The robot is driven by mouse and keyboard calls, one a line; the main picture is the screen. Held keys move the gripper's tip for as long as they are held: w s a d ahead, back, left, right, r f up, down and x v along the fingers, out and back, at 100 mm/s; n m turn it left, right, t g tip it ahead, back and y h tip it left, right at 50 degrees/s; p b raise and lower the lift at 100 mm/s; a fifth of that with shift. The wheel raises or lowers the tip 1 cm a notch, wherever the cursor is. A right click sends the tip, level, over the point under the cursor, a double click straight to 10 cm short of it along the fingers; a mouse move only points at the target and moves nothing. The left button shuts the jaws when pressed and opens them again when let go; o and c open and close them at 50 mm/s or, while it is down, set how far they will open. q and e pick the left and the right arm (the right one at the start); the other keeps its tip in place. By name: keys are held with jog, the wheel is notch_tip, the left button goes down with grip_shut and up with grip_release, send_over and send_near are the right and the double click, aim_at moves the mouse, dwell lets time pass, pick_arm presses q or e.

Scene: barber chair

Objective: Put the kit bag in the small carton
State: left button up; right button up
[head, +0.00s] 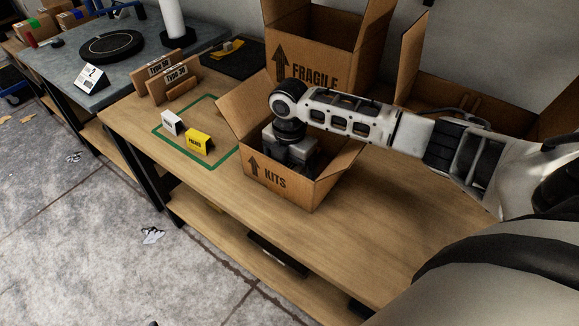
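The small carton (278,190), brown and marked KITS, stands open on the wooden workbench with its flaps spread. My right arm reaches in from the right, and its wrist bends down into the carton's opening. The body of my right gripper (290,152) is inside the carton. Its fingertips are hidden by the carton's front wall, so I cannot see whether it is open or shut. I cannot make out the kit bag; anything inside the carton is hidden by the gripper and walls. My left gripper is not in view.
A larger carton marked FRAGILE (318,75) stands behind, with another open carton (480,92) at the right. The bench front (370,235) is clear.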

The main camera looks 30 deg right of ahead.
aim_at(289, 165)
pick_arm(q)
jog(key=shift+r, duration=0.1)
pick_arm(e)
jog(key=shift+f, duration=0.15)
jog(key=o, duration=0.7)
pick_arm(q)
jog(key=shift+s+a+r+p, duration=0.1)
jog(key=shift+p, duration=0.4)
pick_arm(e)
notch_tip(289, 165, up, 12)
jog(key=shift+r, duration=0.15)
